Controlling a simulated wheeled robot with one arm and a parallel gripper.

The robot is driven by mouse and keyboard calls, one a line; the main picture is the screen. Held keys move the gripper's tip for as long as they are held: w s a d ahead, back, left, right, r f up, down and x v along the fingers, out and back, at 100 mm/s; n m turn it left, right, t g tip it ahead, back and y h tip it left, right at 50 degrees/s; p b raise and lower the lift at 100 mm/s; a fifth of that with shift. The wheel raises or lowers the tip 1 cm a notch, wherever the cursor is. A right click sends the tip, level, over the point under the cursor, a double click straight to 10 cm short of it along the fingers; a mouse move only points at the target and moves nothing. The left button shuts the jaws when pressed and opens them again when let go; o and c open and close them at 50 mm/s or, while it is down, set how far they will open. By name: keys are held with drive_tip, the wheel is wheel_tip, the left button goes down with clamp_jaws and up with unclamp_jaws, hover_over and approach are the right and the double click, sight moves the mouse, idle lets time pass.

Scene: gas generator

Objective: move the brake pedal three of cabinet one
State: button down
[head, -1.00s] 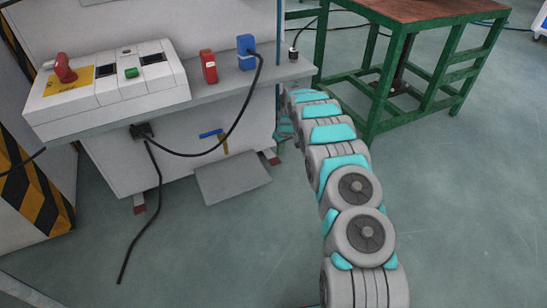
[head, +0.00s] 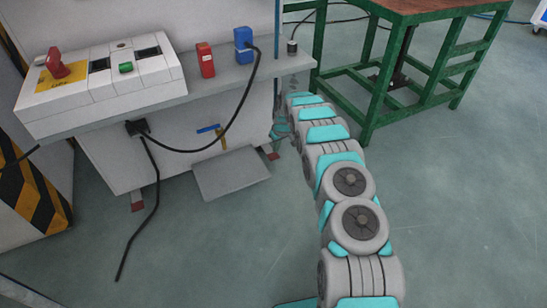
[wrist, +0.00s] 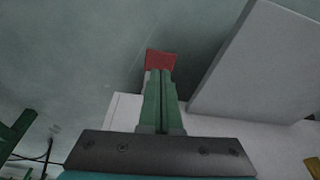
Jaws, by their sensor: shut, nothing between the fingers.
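The cabinet (head: 180,165) is white, on the left of the head view. Small red pedals show at its base, one at its left foot (head: 137,204) and one at its right foot (head: 271,153). I cannot tell which is number three. In the wrist view a red pedal (wrist: 162,58) lies right at the tips of my gripper (wrist: 160,72). The green fingers are together with nothing between them. They overlap the pedal's lower edge, and I cannot tell whether they touch it. In the head view the fingers cannot be made out at the far end of my arm.
A grey slanted plate (head: 231,174) juts from the cabinet's lower front, and is large at right in the wrist view (wrist: 260,65). Black cables hang in front of the cabinet. A green-framed table (head: 375,100) stands right of my arm. Floor in front is clear.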

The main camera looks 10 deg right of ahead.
sight(275, 158)
drive_tip(key=shift+b+x, duration=0.45)
drive_tip(key=shift+x, duration=1.65)
drive_tip(key=shift+f, duration=0.1)
drive_tip(key=shift+s+b+x, duration=0.25)
drive_tip(key=shift+b+x, duration=0.05)
drive_tip(key=shift+x, duration=0.75)
drive_tip(key=shift+s+b+x, duration=0.2)
drive_tip(key=shift+b+x, duration=0.05)
drive_tip(key=shift+x, duration=0.8)
drive_tip(key=shift+d, duration=0.15)
drive_tip(key=s+p, duration=0.1)
drive_tip(key=s+d+r+p, duration=0.1)
drive_tip(key=shift+s+d, duration=0.1)
drive_tip(key=shift+s, duration=0.25)
drive_tip(key=shift+r, duration=0.1)
